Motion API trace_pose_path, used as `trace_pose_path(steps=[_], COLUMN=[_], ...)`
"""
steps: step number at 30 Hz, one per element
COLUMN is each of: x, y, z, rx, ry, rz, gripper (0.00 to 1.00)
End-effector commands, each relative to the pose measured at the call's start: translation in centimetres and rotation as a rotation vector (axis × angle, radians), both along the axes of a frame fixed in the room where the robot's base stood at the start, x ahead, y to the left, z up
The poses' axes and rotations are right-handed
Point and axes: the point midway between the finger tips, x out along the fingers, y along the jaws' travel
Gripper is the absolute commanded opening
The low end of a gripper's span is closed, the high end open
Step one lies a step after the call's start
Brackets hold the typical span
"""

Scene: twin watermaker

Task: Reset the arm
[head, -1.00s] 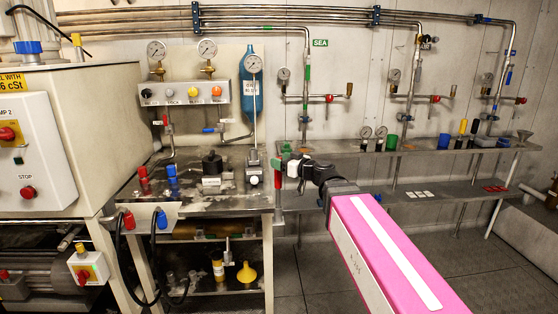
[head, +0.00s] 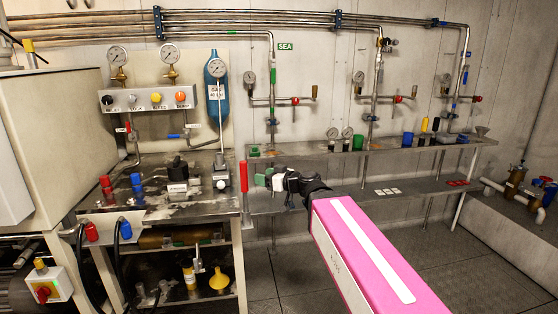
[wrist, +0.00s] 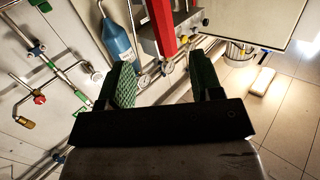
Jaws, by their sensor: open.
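My gripper (head: 262,180) is at the end of my pink arm, in the middle of the head view, in front of the right edge of the steel workbench. In the wrist view my gripper (wrist: 160,82) shows two green-padded fingers set apart, with nothing held between them. A red upright bar (head: 244,176) stands just left of the gripper in the head view; it also shows in the wrist view (wrist: 161,25), beyond the gap between the fingers. Contact between them is not visible.
The workbench (head: 205,209) carries red and blue fittings and a gauge panel (head: 150,97) above. A blue bottle (head: 211,95) hangs on the wall. A long two-level shelf (head: 400,155) with cups runs behind my arm. The floor (head: 480,250) at the right is clear.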

Motion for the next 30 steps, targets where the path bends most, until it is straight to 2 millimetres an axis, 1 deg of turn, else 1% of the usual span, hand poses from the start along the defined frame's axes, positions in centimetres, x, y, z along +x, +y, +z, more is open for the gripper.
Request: trace_pose_path(steps=[1, 2, 5, 6, 8, 9, 11, 12, 14, 15, 17, 18, 21, 24, 27, 30], x=[0.1, 0.1, -0.1, -0.2, -0.5, -0.8, -1.3, -1.7, -2.5, -3.0, -4.0, -4.6, -6.3, -7.6, -8.5, -8.9], y=[-0.6, -1.1, -3.0, -3.9, -5.5, -6.7, -8.7, -10.1, -12.4, -14.0, -16.5, -18.1, -21.9, -24.9, -26.8, -27.8], z=[-1.7, -2.9, -7.2, -9.0, -11.8, -13.7, -16.6, -18.5, -21.2, -22.8, -25.2, -26.6, -29.5, -31.3, -32.3, -32.6], rx=[-0.031, -0.052, -0.137, -0.173, -0.230, -0.270, -0.331, -0.373, -0.435, -0.474, -0.535, -0.574, -0.659, -0.723, -0.763, -0.781], ry=[0.050, 0.086, 0.230, 0.294, 0.397, 0.468, 0.578, 0.652, 0.763, 0.833, 0.937, 1.002, 1.136, 1.228, 1.279, 1.300], rz=[0.000, 0.000, -0.012, -0.022, -0.045, -0.067, -0.109, -0.144, -0.205, -0.250, -0.329, -0.386, -0.528, -0.656, -0.744, -0.788], gripper=[0.59, 0.59, 0.59, 0.59, 0.59, 0.59, 0.59, 0.59, 0.59, 0.59, 0.59, 0.59, 0.59, 0.59, 0.59, 0.59])
